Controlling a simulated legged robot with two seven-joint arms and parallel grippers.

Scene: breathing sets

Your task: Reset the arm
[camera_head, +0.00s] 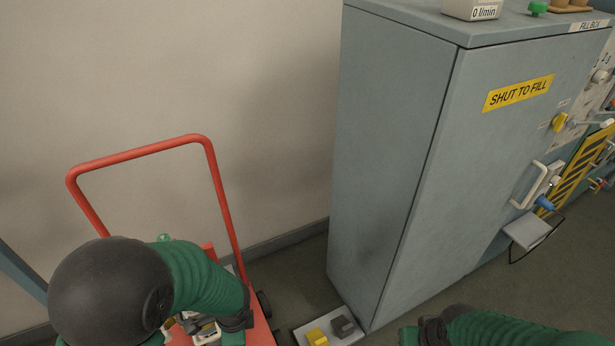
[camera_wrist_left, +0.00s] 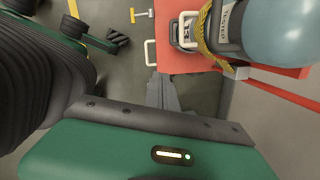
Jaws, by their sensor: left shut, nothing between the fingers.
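My left arm (camera_head: 205,280), with a black ball joint and a ribbed green sleeve, comes in at the lower left of the head view, in front of a red cart (camera_head: 213,190). My left gripper (camera_wrist_left: 163,92) shows in the left wrist view as grey fingers beyond the green gripper housing; it is shut and empty, pointing down toward the floor beside the red cart bed (camera_wrist_left: 190,60). My right arm (camera_head: 490,328) shows only as a green sleeve at the lower right edge of the head view; its gripper is out of sight.
A tall grey cabinet (camera_head: 400,160) labelled "SHUT TO FILL" stands at right, with a handle (camera_head: 530,187) and knobs. A box with yellow and black pedals (camera_head: 330,332) sits at its foot. A pale blue cylinder (camera_wrist_left: 280,30) rests on the cart. The wall behind is bare.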

